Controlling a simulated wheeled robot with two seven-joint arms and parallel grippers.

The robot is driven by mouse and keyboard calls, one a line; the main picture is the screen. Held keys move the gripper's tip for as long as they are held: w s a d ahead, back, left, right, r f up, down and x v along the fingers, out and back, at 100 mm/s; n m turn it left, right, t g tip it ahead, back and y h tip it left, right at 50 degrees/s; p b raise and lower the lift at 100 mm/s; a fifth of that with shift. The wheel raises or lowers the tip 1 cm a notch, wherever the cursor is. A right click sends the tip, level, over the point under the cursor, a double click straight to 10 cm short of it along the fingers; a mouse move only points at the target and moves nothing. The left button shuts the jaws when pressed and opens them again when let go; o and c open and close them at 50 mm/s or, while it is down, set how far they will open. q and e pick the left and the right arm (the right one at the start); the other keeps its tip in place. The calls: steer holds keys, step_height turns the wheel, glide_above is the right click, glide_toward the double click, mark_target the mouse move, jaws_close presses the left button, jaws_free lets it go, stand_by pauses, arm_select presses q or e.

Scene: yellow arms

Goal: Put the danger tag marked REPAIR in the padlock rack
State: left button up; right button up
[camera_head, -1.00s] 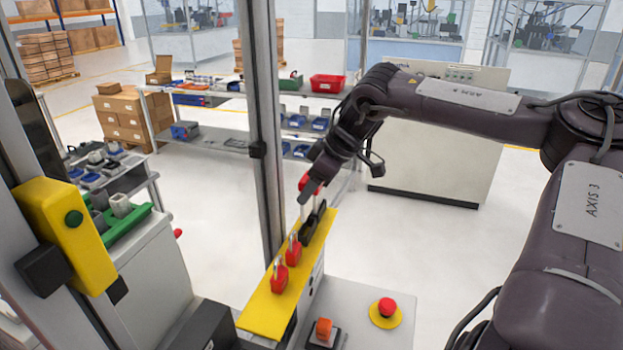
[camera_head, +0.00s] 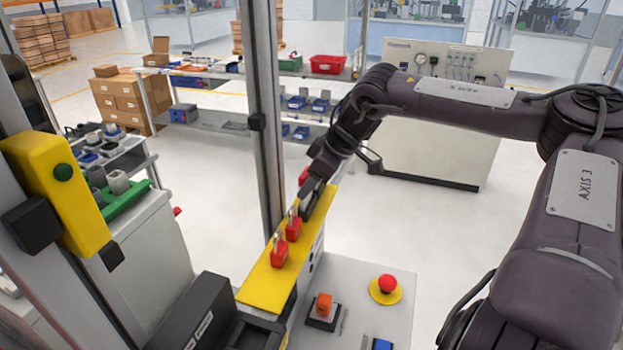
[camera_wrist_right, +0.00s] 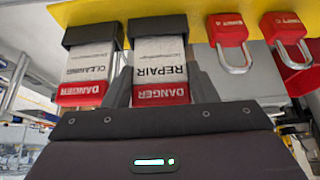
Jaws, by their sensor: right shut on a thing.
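The yellow padlock rack (camera_head: 262,287) is a long strip in the middle of the head view; its edge also shows in the right wrist view (camera_wrist_right: 90,12). The danger tag marked REPAIR (camera_wrist_right: 158,72) is white with a red DANGER band, its far end at a black holder on the rack. My right gripper (camera_head: 313,192) reaches the rack's far part, shut on this tag, with a finger on each side in the right wrist view. A similar tag marked CLEANING (camera_wrist_right: 88,75) is left of it. My left gripper is not in view.
Red padlocks (camera_head: 279,251) stand on the rack, close beside my gripper; two show in the right wrist view (camera_wrist_right: 228,32). A metal post (camera_head: 262,120) rises left of the rack. A red emergency button (camera_head: 387,284) and an orange switch (camera_head: 324,304) are at the front right.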

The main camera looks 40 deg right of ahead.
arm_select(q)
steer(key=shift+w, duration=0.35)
arm_select(e)
steer(key=shift+f, duration=0.1)
steer(key=o, duration=1.1)
steer(key=shift+c, duration=0.2)
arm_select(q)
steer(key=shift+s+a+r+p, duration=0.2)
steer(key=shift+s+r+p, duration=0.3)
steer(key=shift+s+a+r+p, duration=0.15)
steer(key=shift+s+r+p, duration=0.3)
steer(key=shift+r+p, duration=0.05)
arm_select(e)
steer(key=v, duration=0.7)
steer(key=shift+r, duration=0.35)
steer(key=shift+s+r, duration=0.1)
steer(key=shift+s, duration=0.1)
